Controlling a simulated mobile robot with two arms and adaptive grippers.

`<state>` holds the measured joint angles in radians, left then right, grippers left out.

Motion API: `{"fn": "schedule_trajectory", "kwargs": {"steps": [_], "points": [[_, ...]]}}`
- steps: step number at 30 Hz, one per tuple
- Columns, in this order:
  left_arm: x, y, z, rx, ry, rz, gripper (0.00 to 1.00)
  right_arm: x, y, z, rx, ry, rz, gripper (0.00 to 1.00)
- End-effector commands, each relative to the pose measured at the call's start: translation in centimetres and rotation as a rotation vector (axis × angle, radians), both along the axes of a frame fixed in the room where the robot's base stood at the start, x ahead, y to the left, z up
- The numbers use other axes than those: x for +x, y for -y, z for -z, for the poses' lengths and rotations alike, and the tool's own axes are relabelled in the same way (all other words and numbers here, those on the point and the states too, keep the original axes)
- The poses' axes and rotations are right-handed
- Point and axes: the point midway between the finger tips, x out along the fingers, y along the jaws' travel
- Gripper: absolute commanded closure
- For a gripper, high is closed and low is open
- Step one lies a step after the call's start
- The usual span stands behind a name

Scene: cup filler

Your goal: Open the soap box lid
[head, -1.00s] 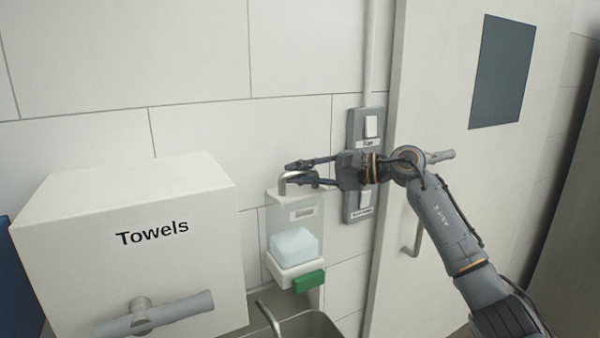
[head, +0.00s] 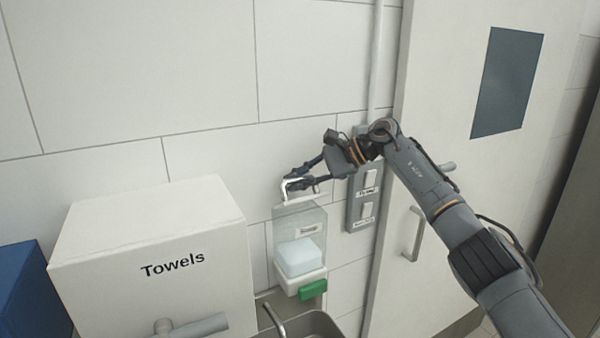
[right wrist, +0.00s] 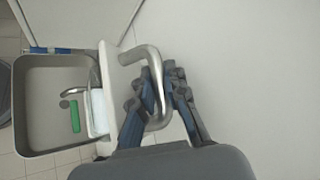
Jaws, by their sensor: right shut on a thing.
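The soap box (head: 300,243) is a clear wall-mounted dispenser with pale soap in it and a green push bar (head: 313,289) at its bottom front. Its white lid (head: 302,199) is at the top and carries a bent metal handle. In the right wrist view the lid (right wrist: 108,85) shows as a white plate, with the handle (right wrist: 135,54) standing off it. My right gripper (head: 297,184) is shut on the handle. The fingers (right wrist: 165,92) close around its long bar. The lid looks tilted, but its gap to the box is hard to judge. My left gripper is out of view.
A white towel box (head: 150,235) stands left of the soap box. A metal sink (head: 310,325) lies below. A grey switch panel (head: 363,200) and a door with a handle (head: 414,235) are to the right. A blue object (head: 30,290) is at far left.

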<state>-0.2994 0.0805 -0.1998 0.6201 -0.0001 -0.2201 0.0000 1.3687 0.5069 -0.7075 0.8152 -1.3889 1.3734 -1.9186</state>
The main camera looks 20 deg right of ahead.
Motion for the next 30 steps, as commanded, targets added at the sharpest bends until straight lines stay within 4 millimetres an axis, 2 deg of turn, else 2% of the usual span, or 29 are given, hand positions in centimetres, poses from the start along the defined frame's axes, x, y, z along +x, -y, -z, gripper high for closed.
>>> {"fn": "schedule_trajectory", "kwargs": {"steps": [15,16,18,19,30], "points": [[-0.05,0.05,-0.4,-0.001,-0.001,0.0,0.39,0.17,-0.08,-0.08,-0.003,-0.017,-0.001,1.0],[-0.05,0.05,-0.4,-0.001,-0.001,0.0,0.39,0.17,-0.08,-0.08,-0.003,-0.017,-0.001,0.81],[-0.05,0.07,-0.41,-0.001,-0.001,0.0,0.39,0.16,-0.07,-0.07,-0.003,-0.017,-0.001,0.66],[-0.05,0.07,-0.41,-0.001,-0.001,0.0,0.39,0.16,-0.07,-0.07,-0.003,-0.017,-0.001,0.63],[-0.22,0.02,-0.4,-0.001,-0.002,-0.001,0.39,0.0,0.42,-0.33,-0.004,-0.017,0.001,0.63]]}}
